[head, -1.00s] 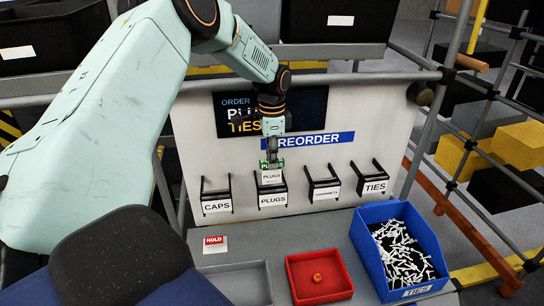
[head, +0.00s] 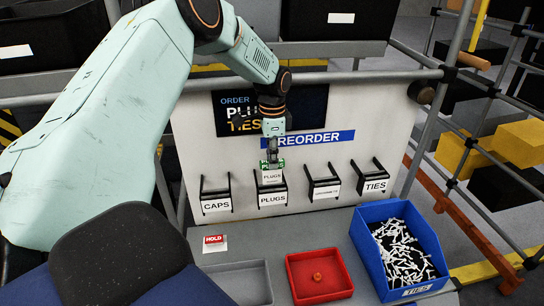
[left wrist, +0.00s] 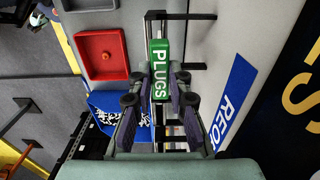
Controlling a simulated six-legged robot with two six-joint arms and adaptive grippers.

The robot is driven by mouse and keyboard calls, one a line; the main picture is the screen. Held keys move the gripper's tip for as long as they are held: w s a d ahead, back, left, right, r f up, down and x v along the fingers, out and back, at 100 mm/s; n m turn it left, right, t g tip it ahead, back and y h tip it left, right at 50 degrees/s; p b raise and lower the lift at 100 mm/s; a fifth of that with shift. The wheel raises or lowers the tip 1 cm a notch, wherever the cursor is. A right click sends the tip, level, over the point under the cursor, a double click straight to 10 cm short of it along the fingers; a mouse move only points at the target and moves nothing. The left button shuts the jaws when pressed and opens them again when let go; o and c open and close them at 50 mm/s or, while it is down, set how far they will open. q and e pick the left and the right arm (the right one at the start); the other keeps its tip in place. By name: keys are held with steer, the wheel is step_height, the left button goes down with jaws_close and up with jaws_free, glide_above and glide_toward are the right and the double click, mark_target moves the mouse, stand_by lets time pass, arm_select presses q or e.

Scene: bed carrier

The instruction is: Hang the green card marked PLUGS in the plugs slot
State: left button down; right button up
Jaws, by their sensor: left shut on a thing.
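In the left wrist view the green top of the card (left wrist: 160,72) shows between the fingers (left wrist: 160,92). The card hangs upright at the black plugs slot (head: 272,198), the second from the left on the white board. The card's lower edge is at the slot's upper part; I cannot tell whether it is inside the slot or in front of it. My right gripper is not in view.
Other black slots are CAPS (head: 216,205), one with a small label (head: 323,190), and TIES (head: 374,186). A HOLD card (head: 214,240) lies left.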

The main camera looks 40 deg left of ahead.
arm_select(q)
steer(key=shift+s+d+f, duration=0.1)
steer(key=shift+s+f, duration=0.05)
steer(key=shift+f, duration=0.2)
steer(key=shift+f+b, duration=0.4)
steer(key=shift+f, duration=0.1)
steer(key=shift+f, duration=0.25)
steer(key=shift+f, duration=0.1)
steer(key=shift+f+b, duration=0.3)
steer(key=shift+b, duration=0.05)
steer(key=shift+f, duration=0.3)
steer(key=shift+f+b, duration=0.2)
steer(key=shift+b, duration=0.1)
